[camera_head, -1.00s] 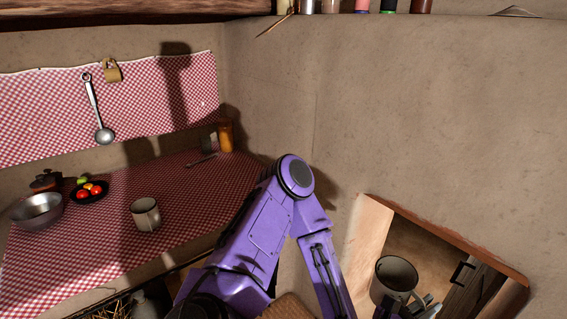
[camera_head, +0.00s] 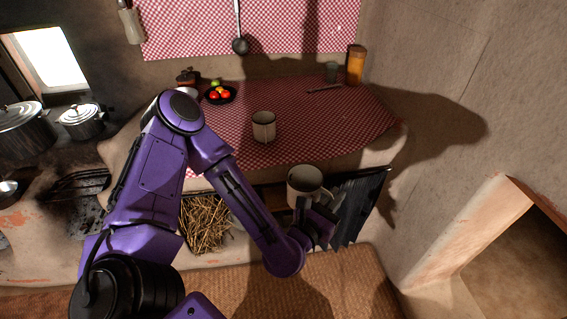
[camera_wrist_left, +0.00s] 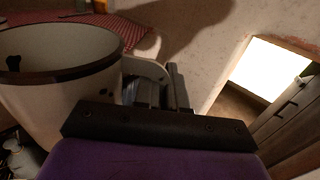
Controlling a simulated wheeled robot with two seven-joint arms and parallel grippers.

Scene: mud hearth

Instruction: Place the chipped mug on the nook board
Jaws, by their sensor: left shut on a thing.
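My left gripper (camera_head: 313,210) is shut on a cream mug (camera_head: 304,181) with a dark rim, held upright in front of the checked counter's front edge. In the left wrist view the mug (camera_wrist_left: 58,85) is large at the left, its handle between the fingers (camera_wrist_left: 155,88), with a small dark mark near the handle. A similar mug (camera_head: 263,128) stands on the checked cloth. I cannot tell from the head view which mug is chipped. A recess in the wall (camera_head: 520,240) is cut off at the right edge; no nook board can be made out. My right gripper is not in view.
Pots (camera_head: 82,121) stand at left.

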